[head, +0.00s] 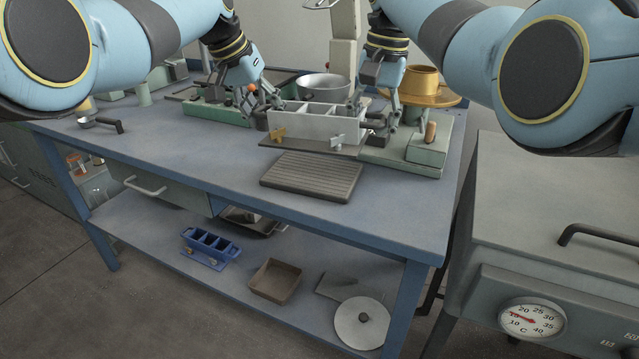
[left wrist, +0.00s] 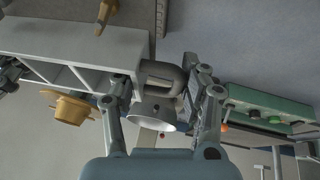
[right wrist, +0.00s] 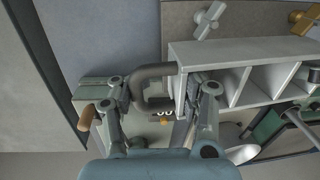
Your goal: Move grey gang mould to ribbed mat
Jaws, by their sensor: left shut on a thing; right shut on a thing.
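The grey gang mould (head: 310,117) is a pale open box with dividers, over a brown plate (head: 300,144) bearing a brass and a pale wing nut. It stands level on the bench, just behind the ribbed mat (head: 311,177), which is dark and bare; I cannot tell whether it is slightly raised. My left gripper (head: 266,107) is shut on the mould's left-end handle, a dark loop in the left wrist view (left wrist: 162,78). My right gripper (head: 380,124) is shut on the right-end handle, which shows in the right wrist view (right wrist: 152,72).
A metal bowl (head: 324,86) is behind the mould. A green scale base (head: 405,155) with a brass pan stands close on the right. The bench front left is clear. A blue mould (head: 210,245) is on the lower shelf.

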